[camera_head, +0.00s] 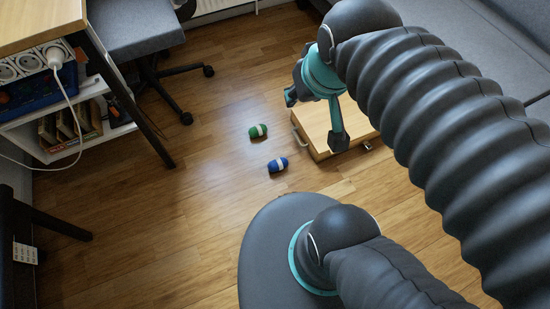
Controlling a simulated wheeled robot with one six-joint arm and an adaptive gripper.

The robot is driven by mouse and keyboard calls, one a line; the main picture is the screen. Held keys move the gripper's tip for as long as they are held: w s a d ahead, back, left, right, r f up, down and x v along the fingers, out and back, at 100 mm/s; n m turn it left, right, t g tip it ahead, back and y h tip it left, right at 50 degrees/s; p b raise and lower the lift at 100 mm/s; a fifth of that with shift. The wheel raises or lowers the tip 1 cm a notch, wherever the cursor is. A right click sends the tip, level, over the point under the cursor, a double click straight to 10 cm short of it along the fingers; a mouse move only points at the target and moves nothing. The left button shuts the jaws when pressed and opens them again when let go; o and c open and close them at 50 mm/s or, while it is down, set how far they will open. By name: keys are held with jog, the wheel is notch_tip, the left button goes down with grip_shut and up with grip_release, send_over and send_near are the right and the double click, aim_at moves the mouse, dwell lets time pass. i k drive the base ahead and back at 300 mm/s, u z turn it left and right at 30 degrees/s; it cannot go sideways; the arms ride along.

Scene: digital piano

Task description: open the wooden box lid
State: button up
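The wooden box (358,124) sits on the floor right of the picture's middle. Its light wood lid looks closed and lies flat. A metal handle (297,138) shows on its left side, and a small metal fitting (368,146) shows at its front right. My gripper (315,118) is over the left part of the box, with its two dark fingers spread apart and nothing seen between them. One finger shows in front of the lid; I cannot tell whether it touches it. My arm and gripper hide the box's back part.
A green yarn ball (258,131) and a blue yarn ball (277,165) lie on the floor left of the box. A desk (40,22), shelf and wheeled chair (135,30) stand at the left. A grey sofa (470,45) is behind right. Floor at lower left is mostly clear.

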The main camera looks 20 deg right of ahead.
aim_at(314, 118)
jog(key=k, duration=0.5)
jog(key=u, duration=1.25)
jog(key=i, duration=0.8)
jog(key=z, duration=1.7)
